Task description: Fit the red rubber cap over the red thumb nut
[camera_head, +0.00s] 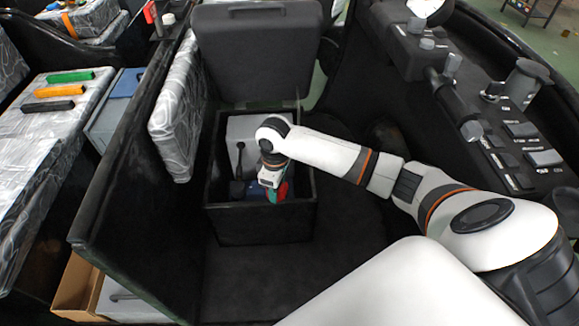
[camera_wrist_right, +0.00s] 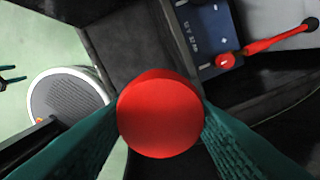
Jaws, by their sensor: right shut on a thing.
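My right gripper (camera_head: 275,190) reaches down into an open black box in the head view. In the right wrist view its teal fingers (camera_wrist_right: 161,118) are shut on the round red rubber cap (camera_wrist_right: 160,112). The red thumb nut (camera_wrist_right: 225,61) shows beyond the cap, up and to the right, on a dark blue battery (camera_wrist_right: 200,25) with white print. The cap and nut are apart. A red cable (camera_wrist_right: 270,43) runs from beside the nut toward the upper right. In the head view the cap and nut cannot be made out. My left gripper is not in view.
The black box's walls (camera_head: 262,226) stand close around the gripper, with its raised lid (camera_head: 257,50) behind. A light grey block (camera_head: 241,128) and a black lever-like part stand inside. A patterned cushion (camera_head: 180,112) is left of the box, a control panel (camera_head: 500,130) at right.

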